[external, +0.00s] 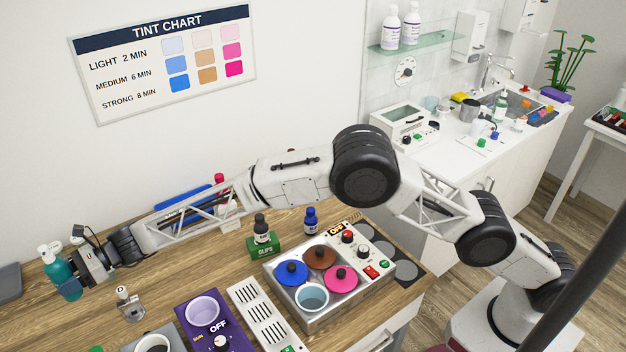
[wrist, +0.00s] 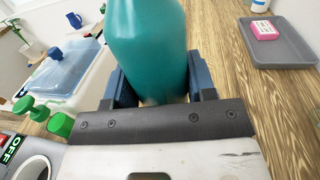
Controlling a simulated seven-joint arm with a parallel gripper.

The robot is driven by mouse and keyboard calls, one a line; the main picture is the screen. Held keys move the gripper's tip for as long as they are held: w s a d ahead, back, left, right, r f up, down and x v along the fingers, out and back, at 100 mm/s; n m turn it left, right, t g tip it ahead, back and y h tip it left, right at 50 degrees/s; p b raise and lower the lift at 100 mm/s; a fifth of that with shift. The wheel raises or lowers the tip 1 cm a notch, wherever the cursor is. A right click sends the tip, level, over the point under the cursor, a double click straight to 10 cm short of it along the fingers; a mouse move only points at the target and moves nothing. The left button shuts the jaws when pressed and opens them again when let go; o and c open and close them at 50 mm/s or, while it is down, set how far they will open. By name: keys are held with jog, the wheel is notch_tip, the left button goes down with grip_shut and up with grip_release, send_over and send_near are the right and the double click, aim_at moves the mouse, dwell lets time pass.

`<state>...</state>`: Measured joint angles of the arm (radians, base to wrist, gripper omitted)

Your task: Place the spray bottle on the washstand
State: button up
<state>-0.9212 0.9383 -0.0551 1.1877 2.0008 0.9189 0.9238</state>
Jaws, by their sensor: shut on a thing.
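The spray bottle (external: 57,269) is teal with a white top and is at the far left of the wooden table in the external view. My gripper (external: 71,287) is shut on it, and the bottle looks about upright. In the wrist view the teal bottle body (wrist: 150,45) stands between my two blue fingers (wrist: 160,88); its top is out of frame there. I cannot tell whether its base touches the table. The washstand (external: 455,158) is the white counter with a sink at the back right, far from my gripper.
A grey tray (wrist: 283,52) lies beside the bottle. On the washstand, a white appliance (external: 403,119), cups and bottles crowd the back; its front edge has some room.

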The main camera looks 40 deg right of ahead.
jog(key=shift+f, duration=0.1)
jog(key=shift+f, duration=3)
jog(key=shift+f, duration=1.9)
jog(key=shift+f, duration=0.15)
jog(key=o, duration=1)
